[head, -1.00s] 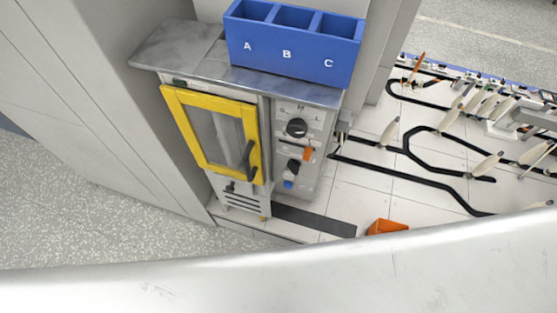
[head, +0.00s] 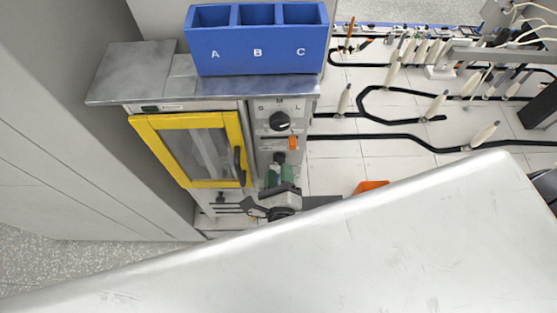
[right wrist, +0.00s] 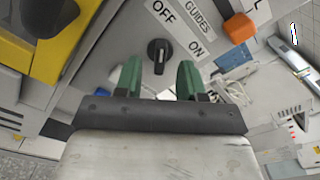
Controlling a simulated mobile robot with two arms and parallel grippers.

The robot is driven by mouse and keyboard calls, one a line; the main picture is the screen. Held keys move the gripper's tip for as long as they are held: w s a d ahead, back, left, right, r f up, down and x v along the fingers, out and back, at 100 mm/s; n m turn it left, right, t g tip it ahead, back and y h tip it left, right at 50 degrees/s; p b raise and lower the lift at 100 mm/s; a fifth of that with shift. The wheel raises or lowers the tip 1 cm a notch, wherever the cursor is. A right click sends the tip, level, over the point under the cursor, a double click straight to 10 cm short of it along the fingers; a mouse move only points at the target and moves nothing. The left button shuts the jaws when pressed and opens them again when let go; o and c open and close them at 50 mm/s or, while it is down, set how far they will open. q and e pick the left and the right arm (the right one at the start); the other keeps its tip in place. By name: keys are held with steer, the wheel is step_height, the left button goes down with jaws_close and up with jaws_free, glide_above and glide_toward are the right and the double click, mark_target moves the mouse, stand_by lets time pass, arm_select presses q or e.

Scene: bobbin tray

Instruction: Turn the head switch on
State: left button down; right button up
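A black rotary switch (right wrist: 158,55) sits on the grey panel, with OFF and ON labels and the word GUIDES nearby. Its raised bar runs roughly up and down in the right wrist view; which label it selects is unclear. It also shows in the head view (head: 280,158). In the head view my right gripper (head: 281,175) is at the lower panel, covering controls there. No label reading "head" is legible. My left gripper is not in view.
An orange lever (head: 293,143) and a larger S-M-L knob (head: 279,121) sit above the switch. A yellow-framed door (head: 138,125) with a dark handle is left of the panel. A blue A-B-C bin (head: 232,63) stands on top. An orange container (head: 371,186) lies right.

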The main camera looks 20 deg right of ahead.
mark_target(279, 160)
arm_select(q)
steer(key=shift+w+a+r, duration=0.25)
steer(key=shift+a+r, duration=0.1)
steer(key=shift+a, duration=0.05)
arm_select(e)
steer(key=x, duration=0.3)
steer(key=shift+c, duration=0.3)
jaws_close()
